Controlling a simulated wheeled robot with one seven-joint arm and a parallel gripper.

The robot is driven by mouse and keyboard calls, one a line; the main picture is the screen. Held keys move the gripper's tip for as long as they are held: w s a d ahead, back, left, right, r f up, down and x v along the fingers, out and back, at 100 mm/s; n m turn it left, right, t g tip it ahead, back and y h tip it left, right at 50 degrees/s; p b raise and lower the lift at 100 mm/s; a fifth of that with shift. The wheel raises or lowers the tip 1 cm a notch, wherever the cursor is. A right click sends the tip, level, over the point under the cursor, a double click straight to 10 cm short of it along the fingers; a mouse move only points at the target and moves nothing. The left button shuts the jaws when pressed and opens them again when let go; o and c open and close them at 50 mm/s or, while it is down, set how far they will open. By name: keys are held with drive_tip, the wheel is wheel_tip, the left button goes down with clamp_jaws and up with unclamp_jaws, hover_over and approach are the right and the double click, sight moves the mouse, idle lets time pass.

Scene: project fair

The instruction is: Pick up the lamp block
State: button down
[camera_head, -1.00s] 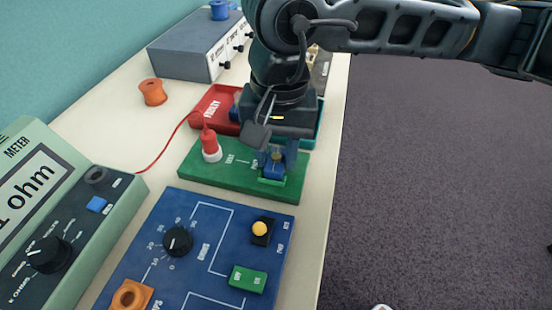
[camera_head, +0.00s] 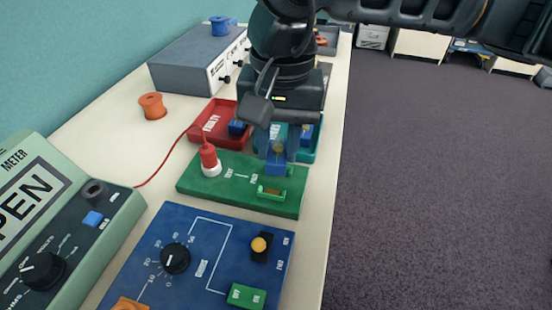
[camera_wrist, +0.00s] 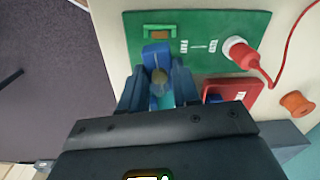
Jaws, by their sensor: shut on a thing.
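The lamp block is a small blue block (camera_head: 276,165) with a dull yellowish bulb on it. My gripper (camera_head: 275,152) is shut on it and holds it raised just behind the empty slot of the green test board (camera_head: 238,194). In the wrist view the block (camera_wrist: 157,58) sits between the two fingers of my gripper (camera_wrist: 159,80), and the green board's slot (camera_wrist: 158,31) shows empty beyond it. A red probe (camera_head: 208,158) stands in its white-ringed socket on the board.
A red tray (camera_head: 213,120) marked FAULTY holds a blue block. A teal tray (camera_head: 314,150) behind my gripper also holds a blue block. The blue panel (camera_head: 205,235) and green meter (camera_head: 118,215), reading OPEN, stand in front. An orange spool (camera_head: 152,106) stands at left.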

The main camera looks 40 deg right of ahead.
drive_tip(key=s+d+r+b, duration=0.1)
drive_tip(key=s+d+r, duration=0.1)
drive_tip(key=d+r, duration=0.7)
drive_tip(key=shift+s+d+r, duration=0.25)
drive_tip(key=shift+s+d, duration=0.05)
drive_tip(key=shift+d, duration=0.75)
